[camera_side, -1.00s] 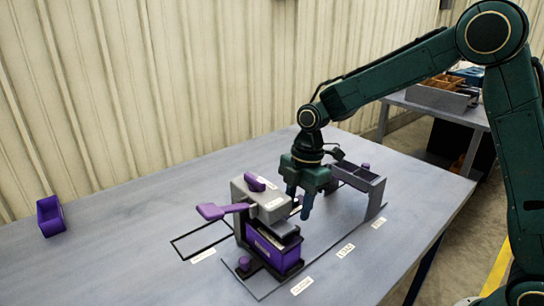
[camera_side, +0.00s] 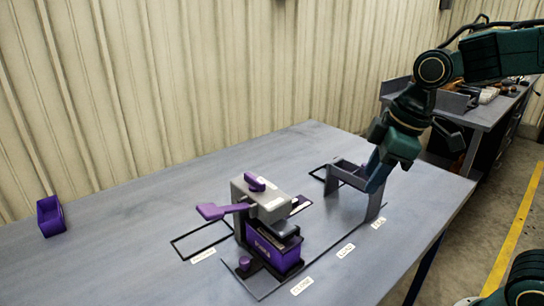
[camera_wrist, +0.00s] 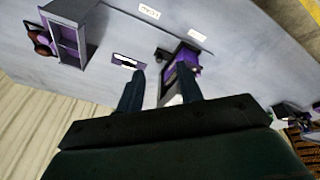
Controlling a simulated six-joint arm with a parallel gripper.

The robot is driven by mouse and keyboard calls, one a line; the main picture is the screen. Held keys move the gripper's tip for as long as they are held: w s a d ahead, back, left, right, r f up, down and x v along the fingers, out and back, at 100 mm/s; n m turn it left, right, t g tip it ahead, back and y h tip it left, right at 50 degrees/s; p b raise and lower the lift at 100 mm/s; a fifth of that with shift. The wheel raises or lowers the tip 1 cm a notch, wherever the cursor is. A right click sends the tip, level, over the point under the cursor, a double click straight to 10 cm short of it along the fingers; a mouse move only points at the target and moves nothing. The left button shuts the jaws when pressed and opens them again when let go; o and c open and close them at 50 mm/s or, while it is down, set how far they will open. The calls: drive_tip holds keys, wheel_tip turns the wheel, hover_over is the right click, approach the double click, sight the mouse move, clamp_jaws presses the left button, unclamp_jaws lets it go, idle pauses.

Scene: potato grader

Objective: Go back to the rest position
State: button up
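My gripper (camera_side: 374,182) hangs tilted at the right in the side view, by the grey stand, with part of the stand behind its fingers. In the wrist view my gripper (camera_wrist: 160,84) shows two dark blue fingers spread apart, with nothing held between them. A purple bin (camera_side: 268,253) sits at the front of the grader.
The grey stand (camera_side: 372,205) with open compartments is at the table's right; compartments also show in the wrist view (camera_wrist: 84,12). A purple bin (camera_side: 50,216) is at the far left. A cluttered bench (camera_side: 470,115) stands behind. The table's left front (camera_side: 110,270) is clear.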

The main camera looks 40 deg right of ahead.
drive_tip(key=s+d+m+t, duration=0.2)
drive_tip(key=s+m, duration=0.5)
drive_tip(key=s, duration=0.4)
drive_tip(key=shift+s+d+r+m+h, duration=0.2)
drive_tip(key=shift+d+r+m+h, duration=0.1)
drive_tip(key=shift+r+h, duration=0.1)
